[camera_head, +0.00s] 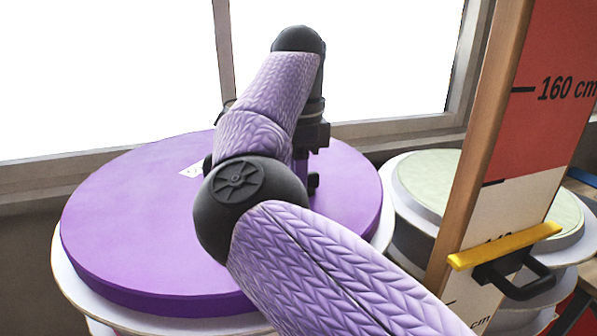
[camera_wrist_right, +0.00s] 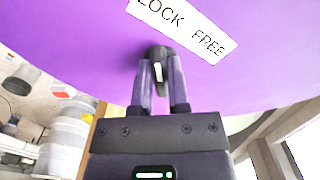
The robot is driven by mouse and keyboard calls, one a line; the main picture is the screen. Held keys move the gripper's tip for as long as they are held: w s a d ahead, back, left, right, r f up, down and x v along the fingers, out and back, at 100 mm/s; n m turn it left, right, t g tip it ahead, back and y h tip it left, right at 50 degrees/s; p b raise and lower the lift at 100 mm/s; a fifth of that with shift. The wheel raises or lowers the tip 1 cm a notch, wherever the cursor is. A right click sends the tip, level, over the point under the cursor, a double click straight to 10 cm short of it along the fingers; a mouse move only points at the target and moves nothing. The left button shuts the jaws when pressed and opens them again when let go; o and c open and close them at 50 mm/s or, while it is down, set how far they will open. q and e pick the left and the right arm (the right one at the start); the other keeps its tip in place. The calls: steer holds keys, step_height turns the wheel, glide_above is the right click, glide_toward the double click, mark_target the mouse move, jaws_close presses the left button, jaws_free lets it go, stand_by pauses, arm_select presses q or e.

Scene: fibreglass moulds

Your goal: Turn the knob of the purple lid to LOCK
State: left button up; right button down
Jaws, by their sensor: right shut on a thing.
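The purple lid (camera_head: 120,230) is a large round disc lying on a white-rimmed mould in the head view. Its underside or face fills the top of the right wrist view (camera_wrist_right: 60,40). A white label (camera_wrist_right: 185,25) reads LOCK at left and FREE at right. The dark knob (camera_wrist_right: 158,52) with a pale mark is just below the label, between the fingers of my right gripper (camera_wrist_right: 160,75), which is shut on it. I cannot tell which word the mark points to. In the head view my right arm hides the knob and most of the label (camera_head: 190,171). My left gripper is out of view.
A second round mould with a pale green top (camera_head: 430,180) stands to the right. A wooden post with a height scale (camera_head: 480,150) and a yellow-topped black handle (camera_head: 505,245) are near it. Window frames (camera_head: 395,130) run behind the lid.

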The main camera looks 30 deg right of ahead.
steer(key=c, duration=0.6)
jaws_free()
step_height(320, 180, up, 10)
steer(key=p, duration=0.3)
